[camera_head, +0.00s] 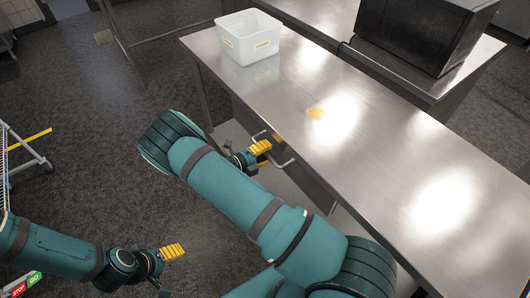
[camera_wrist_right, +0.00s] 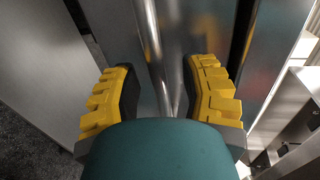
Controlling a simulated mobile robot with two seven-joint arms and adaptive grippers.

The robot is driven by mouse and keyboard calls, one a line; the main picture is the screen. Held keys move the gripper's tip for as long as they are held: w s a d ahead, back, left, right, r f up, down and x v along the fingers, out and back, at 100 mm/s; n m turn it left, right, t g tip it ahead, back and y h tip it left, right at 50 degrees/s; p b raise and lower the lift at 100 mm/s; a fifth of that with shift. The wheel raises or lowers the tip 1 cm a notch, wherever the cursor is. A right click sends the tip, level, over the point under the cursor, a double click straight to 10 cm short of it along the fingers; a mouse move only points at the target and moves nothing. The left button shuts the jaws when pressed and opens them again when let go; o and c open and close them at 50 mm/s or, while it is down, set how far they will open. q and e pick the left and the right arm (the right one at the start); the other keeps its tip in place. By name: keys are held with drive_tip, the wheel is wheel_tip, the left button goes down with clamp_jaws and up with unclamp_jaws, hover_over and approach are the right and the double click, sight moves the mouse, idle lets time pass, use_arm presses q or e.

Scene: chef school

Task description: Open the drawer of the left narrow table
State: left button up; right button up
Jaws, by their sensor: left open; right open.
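A steel table (camera_head: 385,150) runs diagonally through the right half of the head view. Its drawer front (camera_head: 315,187) is under the near edge and looks shut, partly hidden by my right arm. The drawer's bar handle (camera_head: 287,163) sticks out from it. My right gripper (camera_head: 262,147) is at the handle, open. In the right wrist view, its yellow fingers (camera_wrist_right: 160,97) stand on either side of the metal handle bar (camera_wrist_right: 152,40), with the drawer front behind. My left gripper (camera_head: 172,252) is open and empty over the floor at lower left.
A white bin (camera_head: 250,42) stands on the table's far left end. A dark box-shaped appliance (camera_head: 420,32) sits on another steel table behind. A cart (camera_head: 25,160) is at the left edge. The dark floor (camera_head: 90,120) left of the table is mostly clear.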

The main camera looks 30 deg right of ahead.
clamp_jaws()
drive_tip(key=f+b+v, duration=0.1)
drive_tip(key=f+v, duration=0.1)
drive_tip(key=v, duration=1)
drive_tip(key=a+f+b+v, duration=0.1)
drive_tip(key=f+b+v, duration=0.1)
drive_tip(key=v, duration=1.1)
drive_tip(key=shift+f, duration=0.55)
drive_tip(key=shift+w, duration=0.1)
unclamp_jaws()
